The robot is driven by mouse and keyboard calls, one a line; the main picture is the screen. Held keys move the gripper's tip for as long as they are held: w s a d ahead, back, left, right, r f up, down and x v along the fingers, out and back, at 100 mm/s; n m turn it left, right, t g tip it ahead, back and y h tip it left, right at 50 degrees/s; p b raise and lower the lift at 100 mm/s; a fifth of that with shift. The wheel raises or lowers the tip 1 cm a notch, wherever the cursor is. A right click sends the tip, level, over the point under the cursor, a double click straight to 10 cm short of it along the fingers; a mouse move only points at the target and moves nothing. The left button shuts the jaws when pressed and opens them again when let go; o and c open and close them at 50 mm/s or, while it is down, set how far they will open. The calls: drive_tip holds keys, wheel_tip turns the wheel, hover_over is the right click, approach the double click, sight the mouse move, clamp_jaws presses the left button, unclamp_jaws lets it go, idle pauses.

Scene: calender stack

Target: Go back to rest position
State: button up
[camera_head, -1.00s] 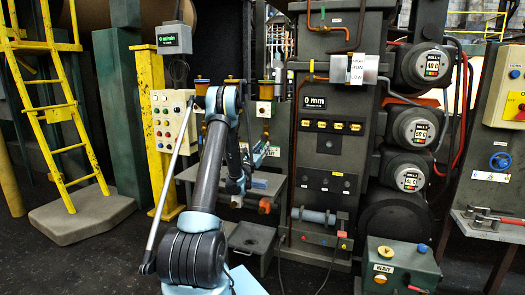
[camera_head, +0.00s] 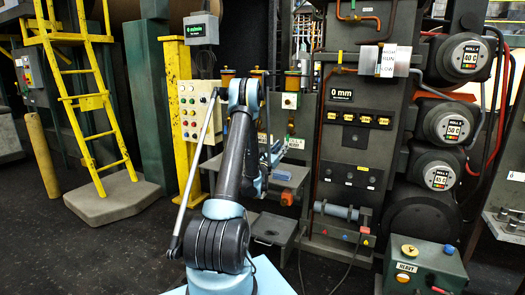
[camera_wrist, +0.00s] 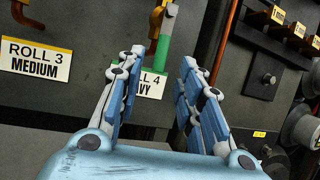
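My gripper (camera_wrist: 160,88) shows in the wrist view with its two blue-padded fingers spread apart and nothing between them. It faces a dark panel with a "ROLL 3 MEDIUM" label (camera_wrist: 36,60) and a partly covered "ROLL 4" label (camera_wrist: 152,85). In the head view my arm stands raised in the middle, in front of the machine. My gripper is small there, near the shelf (camera_head: 290,172), and its fingers are hard to make out.
The calender stack (camera_head: 352,140) stands right of my arm with several round roll ends (camera_head: 453,118). A green box (camera_head: 425,270) marked HEAVY is at the lower right. A button panel (camera_head: 190,125) and a yellow ladder (camera_head: 95,105) stand left. Dark floor (camera_head: 90,255) at the lower left is clear.

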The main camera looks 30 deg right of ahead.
drive_tip(key=s+a+r+m+g+y, duration=0.1)
drive_tip(key=s+a+r+m+g, duration=0.25)
drive_tip(key=a+r+m, duration=0.65)
drive_tip(key=s+a+r+m+g+y, duration=0.1)
drive_tip(key=s+a+m+y, duration=0.1)
drive_tip(key=s+a+m, duration=0.15)
drive_tip(key=s+a+r+m+g+y, duration=0.1)
drive_tip(key=s+a+r+m+y, duration=0.1)
drive_tip(key=a, duration=0.3)
drive_tip(key=s+a+f+m+y, duration=0.2)
drive_tip(key=s+a+f+y, duration=0.3)
drive_tip(key=s+a, duration=0.5)
drive_tip(key=s+a+f+m+g+y, duration=0.1)
drive_tip(key=s+a+f+m+y, duration=0.2)
drive_tip(key=s+a, duration=0.7)
drive_tip(key=s+a+f+m+g+y, duration=0.1)
drive_tip(key=s+a+f+y, duration=0.6)
drive_tip(key=a, duration=1.2)
drive_tip(key=s+f+m, duration=0.1)
drive_tip(key=s, duration=0.2)
drive_tip(key=shift+f+m, duration=0.35)
drive_tip(key=shift+f, duration=0.05)
drive_tip(key=shift+s+a, duration=0.1)
